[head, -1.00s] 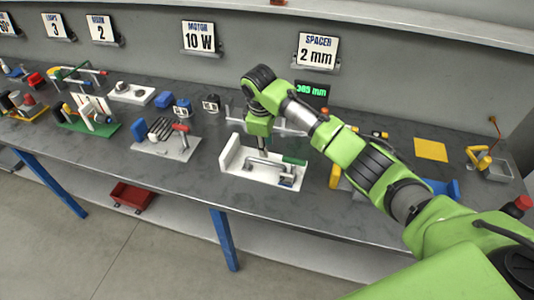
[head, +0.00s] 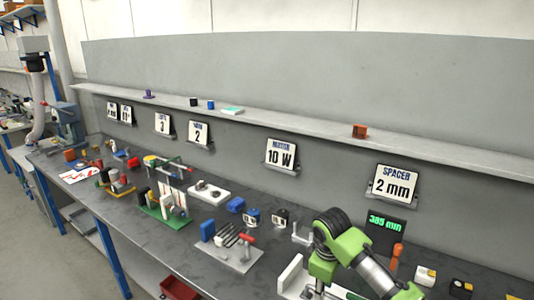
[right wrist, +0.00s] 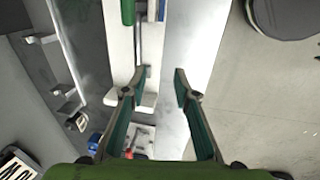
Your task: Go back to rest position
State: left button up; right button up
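My right arm enters the head view from the lower right, and its wrist (head: 340,240) hangs over the bench. My right gripper (right wrist: 163,73) is open in the right wrist view, with nothing between its two fingers. Its fingers point toward a white fixture (right wrist: 118,45) that carries a green part (right wrist: 128,12) and a metal rod. The same white fixture (head: 290,275) shows partly at the bottom of the head view, behind my wrist. I cannot tell whether the gripper touches it. My left gripper is in neither view.
The grey bench (head: 190,243) holds several fixtures, among them a grey one (head: 238,257) with a red-handled clamp and a green one (head: 165,213). A digital display (head: 385,225) and a screwdriver (head: 396,257) stand near my wrist. A shelf (head: 300,122) runs above.

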jog(key=shift+m+y, duration=0.5)
jog(key=shift+y, duration=0.3)
jog(key=s+a+f, duration=0.1)
jog(key=s+f, duration=0.1)
jog(key=s, duration=0.1)
jog(key=s+a+f, duration=0.2)
jog(key=s+f, duration=0.1)
jog(key=s+a+f, duration=0.2)
jog(key=s, duration=0.1)
jog(key=shift+a+f, duration=0.1)
jog(key=shift+f, duration=0.05)
jog(key=s+f+m, duration=0.2)
jog(key=s+f, duration=0.1)
jog(key=s, duration=0.6)
jog(key=s+d+r+m+t, duration=0.1)
jog(key=s+d+m, duration=0.25)
jog(key=s, duration=0.45)
jog(key=s+d+r+m+t, duration=0.15)
jog(key=s+d, duration=0.25)
jog(key=s, duration=0.4)
notch_tip(320, 180, down, 30)
jog(key=s+g+b, duration=0.2)
jog(key=s, duration=0.1)
jog(key=s+d+f+g+b, duration=0.1)
jog(key=s+d+f+b, duration=0.1)
jog(key=s+f, duration=1.4)
jog(key=shift+d+f+h, duration=0.3)
jog(key=shift+d+h, duration=0.1)
jog(key=shift+d, duration=0.15)
